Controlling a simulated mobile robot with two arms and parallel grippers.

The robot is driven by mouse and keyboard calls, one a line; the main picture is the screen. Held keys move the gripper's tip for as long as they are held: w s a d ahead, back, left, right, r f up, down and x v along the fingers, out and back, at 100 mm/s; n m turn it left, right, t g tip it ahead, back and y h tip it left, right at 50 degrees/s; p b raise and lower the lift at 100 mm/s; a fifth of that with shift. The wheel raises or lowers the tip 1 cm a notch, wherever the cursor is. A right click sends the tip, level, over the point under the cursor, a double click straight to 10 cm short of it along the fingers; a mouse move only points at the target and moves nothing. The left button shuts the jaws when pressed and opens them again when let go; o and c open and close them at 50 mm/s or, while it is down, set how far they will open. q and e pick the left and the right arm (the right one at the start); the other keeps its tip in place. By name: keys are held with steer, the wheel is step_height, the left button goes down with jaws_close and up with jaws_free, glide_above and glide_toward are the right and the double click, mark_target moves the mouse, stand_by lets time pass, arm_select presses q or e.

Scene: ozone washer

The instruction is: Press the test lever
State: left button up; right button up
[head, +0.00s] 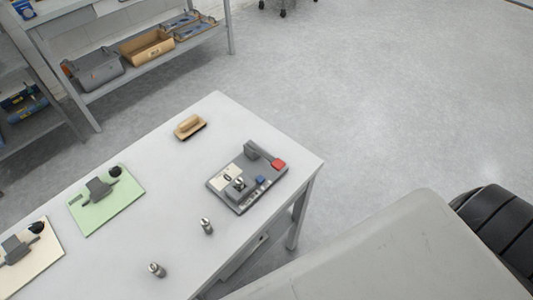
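A grey test device (247,180) sits near the right corner of the white table. A grey lever (263,153) with a red tip (278,163) runs along its far right side. I cannot tell how far down the lever is. Neither of my grippers is in view.
On the white table (160,180) are a wooden-handled brush (189,127), two small metal cylinders (207,226) (157,270), a green mat (107,201) and a cream mat (30,262) with grey fixtures. A shelf (150,66) with bins stands behind.

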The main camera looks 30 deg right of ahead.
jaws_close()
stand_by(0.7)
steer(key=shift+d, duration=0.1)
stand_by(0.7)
